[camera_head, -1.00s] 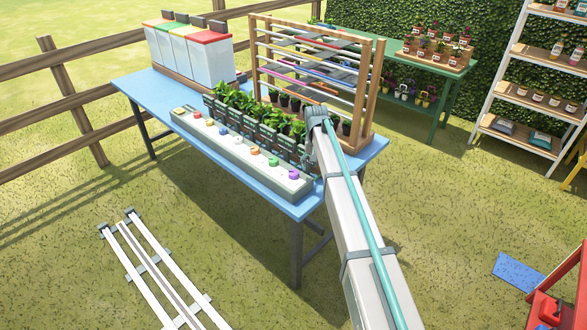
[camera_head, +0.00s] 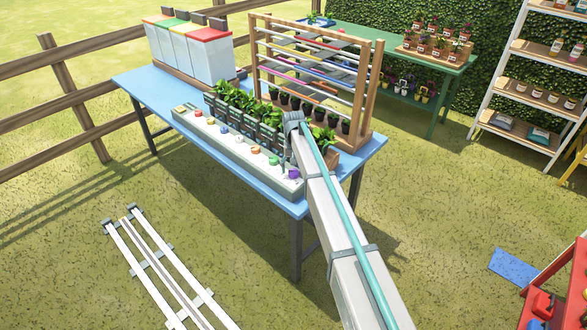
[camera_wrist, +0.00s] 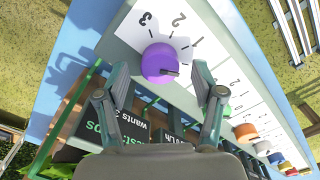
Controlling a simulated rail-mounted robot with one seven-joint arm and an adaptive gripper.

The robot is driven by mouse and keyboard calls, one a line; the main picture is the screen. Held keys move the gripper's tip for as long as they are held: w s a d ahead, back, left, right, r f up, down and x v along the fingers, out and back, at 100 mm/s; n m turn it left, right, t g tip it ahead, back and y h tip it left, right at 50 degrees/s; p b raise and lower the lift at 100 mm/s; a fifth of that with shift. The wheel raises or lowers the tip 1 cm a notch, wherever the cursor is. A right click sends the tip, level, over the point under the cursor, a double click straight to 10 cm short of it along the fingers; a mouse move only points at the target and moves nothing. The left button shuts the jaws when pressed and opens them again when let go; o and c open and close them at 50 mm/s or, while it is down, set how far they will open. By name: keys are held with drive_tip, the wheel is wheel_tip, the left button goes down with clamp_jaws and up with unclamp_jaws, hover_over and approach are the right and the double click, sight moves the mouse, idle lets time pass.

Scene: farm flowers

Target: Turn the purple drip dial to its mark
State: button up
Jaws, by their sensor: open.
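The purple drip dial (camera_wrist: 158,62) sits on a pale strip (camera_wrist: 128,36) with the numbers 1, 2 and 3 printed around it. A dark pointer on the dial faces right and slightly toward my gripper in the wrist view. My gripper (camera_wrist: 160,80) is open, its two fingers on either side of the dial's near edge; I cannot tell whether they touch it. In the head view the purple dial (camera_head: 293,174) is at the strip's near right end, just below my wrist. A dark sign beside the dial carries partly hidden text reading "wants 3".
A green dial (camera_wrist: 222,110) is the closest neighbour, with an orange dial (camera_wrist: 246,133) and others further along the strip. Potted plants (camera_head: 240,108) with dark signs stand close behind the dials. A wooden rack (camera_head: 262,62) rises behind them on the blue table (camera_head: 137,84).

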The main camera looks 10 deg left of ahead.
drive_tip(key=shift+f, duration=0.65)
drive_tip(key=c, duration=1.1)
drive_tip(key=shift+c, duration=0.2)
